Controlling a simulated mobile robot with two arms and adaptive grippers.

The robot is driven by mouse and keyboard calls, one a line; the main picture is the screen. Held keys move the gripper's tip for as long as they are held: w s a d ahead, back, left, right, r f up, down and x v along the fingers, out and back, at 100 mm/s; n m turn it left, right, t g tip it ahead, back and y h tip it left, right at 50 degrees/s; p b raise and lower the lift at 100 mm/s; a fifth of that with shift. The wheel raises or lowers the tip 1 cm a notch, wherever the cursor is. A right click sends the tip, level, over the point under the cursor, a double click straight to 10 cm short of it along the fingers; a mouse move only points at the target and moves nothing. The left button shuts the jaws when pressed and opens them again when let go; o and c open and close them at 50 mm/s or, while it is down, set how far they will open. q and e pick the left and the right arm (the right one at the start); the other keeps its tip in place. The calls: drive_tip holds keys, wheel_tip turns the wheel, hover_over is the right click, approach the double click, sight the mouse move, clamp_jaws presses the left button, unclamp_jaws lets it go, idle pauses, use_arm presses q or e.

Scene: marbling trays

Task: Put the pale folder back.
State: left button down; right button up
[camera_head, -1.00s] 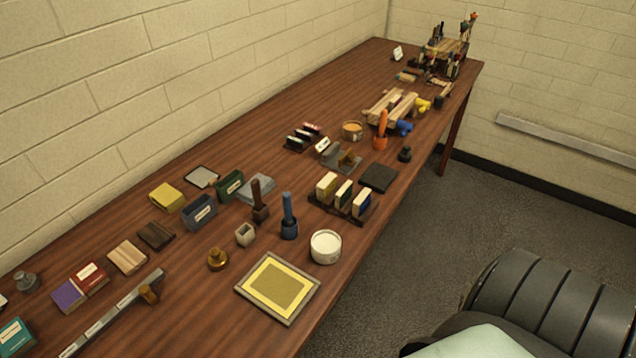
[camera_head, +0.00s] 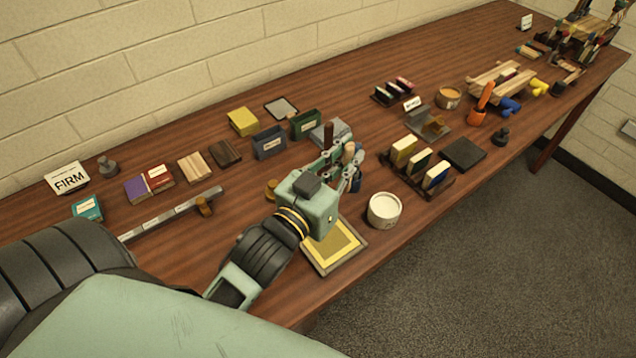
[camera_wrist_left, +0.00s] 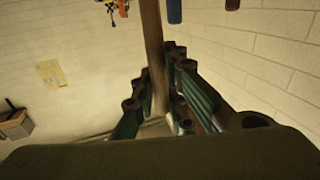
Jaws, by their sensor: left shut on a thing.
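My left gripper (camera_head: 350,165) is above the table near the framed yellow tray, over the spot with the upright handled tools. In the left wrist view its fingers (camera_wrist_left: 160,112) are closed on a long, narrow tan strip (camera_wrist_left: 153,55), which looks like the pale folder. The strip runs from between the fingers up past the top of that view. My right gripper is not in view.
The framed yellow tray (camera_head: 361,245) lies partly under my left wrist. A white tub (camera_head: 384,210) stands right of it. A rack of upright blocks (camera_head: 450,188), a dark flat block (camera_head: 463,154) and an orange tool (camera_head: 479,110) are further right. Dark (camera_head: 269,142) and green (camera_head: 305,124) boxes stand behind.

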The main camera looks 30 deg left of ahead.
use_arm(q)
drive_tip(key=w+a+f+p, duration=0.1)
drive_tip(key=w+a+f, duration=0.3)
drive_tip(key=a+f, duration=0.5)
drive_tip(key=a, duration=0.3)
drive_tip(key=shift+w+a, duration=0.2)
drive_tip(key=shift+w, duration=0.1)
drive_tip(key=shift+f, duration=0.1)
drive_tip(key=shift+f, duration=0.15)
drive_tip(key=c, duration=1.8)
unclamp_jaws()
drive_tip(key=shift+o, duration=0.2)
